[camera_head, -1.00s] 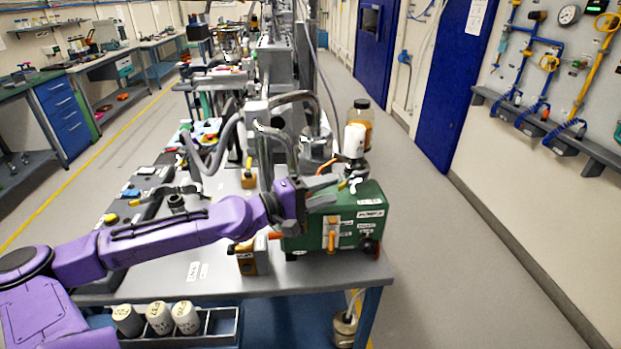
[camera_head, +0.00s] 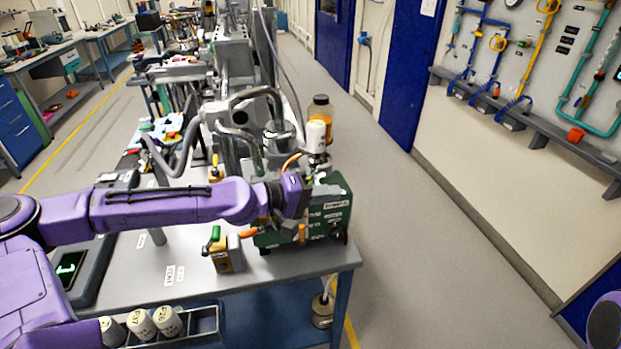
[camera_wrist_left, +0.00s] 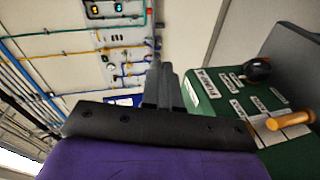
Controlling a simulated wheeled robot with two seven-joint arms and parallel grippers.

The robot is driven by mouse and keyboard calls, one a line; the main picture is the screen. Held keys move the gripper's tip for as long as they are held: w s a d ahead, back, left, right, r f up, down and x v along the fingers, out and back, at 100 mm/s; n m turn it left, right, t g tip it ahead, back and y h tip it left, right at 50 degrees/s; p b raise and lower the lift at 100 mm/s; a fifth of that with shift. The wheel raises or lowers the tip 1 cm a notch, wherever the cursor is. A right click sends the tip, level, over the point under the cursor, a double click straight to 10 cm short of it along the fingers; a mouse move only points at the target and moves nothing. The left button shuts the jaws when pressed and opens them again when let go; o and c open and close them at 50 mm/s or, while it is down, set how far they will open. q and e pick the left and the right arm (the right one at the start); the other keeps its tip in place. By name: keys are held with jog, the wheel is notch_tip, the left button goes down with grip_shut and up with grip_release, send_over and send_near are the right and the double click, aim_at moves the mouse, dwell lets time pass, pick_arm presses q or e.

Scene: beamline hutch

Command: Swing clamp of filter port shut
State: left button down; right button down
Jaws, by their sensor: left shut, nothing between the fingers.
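A green pump box (camera_head: 325,212) with white labels stands at the near right end of the bench; it also shows in the left wrist view (camera_wrist_left: 225,100). A white canister (camera_head: 317,135) stands upright behind my left gripper at the pump's top. I cannot make out the filter port's clamp; my gripper covers much of that area. My left gripper (camera_head: 316,184) is at the upper left of the pump box, its fingers mostly hidden in the head view. The left wrist view shows the fingers (camera_wrist_left: 165,85) together and empty, beside the box. My right gripper is out of view.
A yellow-brown block with a green lever (camera_head: 225,250) stands left of the pump. An amber jar (camera_head: 320,108) stands behind the white canister. Bent grey pipes (camera_head: 240,120) rise behind my arm. The floor right of the bench is clear.

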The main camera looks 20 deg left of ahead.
pick_arm(q)
jog(key=w+d+r+n+t+y+p, duration=0.1)
jog(key=w+d+r+n+t+y, duration=0.1)
jog(key=w+d+r+n+y, duration=0.4)
jog(key=w+d+r+n+t+y+p, duration=0.1)
jog(key=w+d+n+t+y, duration=0.1)
jog(key=w+d+n+y, duration=0.65)
jog(key=s+a+n+g+y, duration=0.25)
jog(key=s+n+g, duration=0.25)
jog(key=n, duration=0.5)
jog(key=s+a+f+n+g+y, duration=0.1)
jog(key=s+n+g+y, duration=0.25)
jog(key=n, duration=0.65)
jog(key=s+a+n+g+y, duration=0.2)
jog(key=s+n+g, duration=0.35)
jog(key=n, duration=0.55)
jog(key=b, duration=0.4)
send_near(321, 174)
jog(key=s+a+f, duration=0.1)
jog(key=s+f, duration=0.2)
jog(key=s, duration=0.1)
jog(key=w+a, duration=0.1)
jog(key=a, duration=0.5)
jog(key=shift+f+p, duration=0.3)
jog(key=shift+f, duration=0.15)
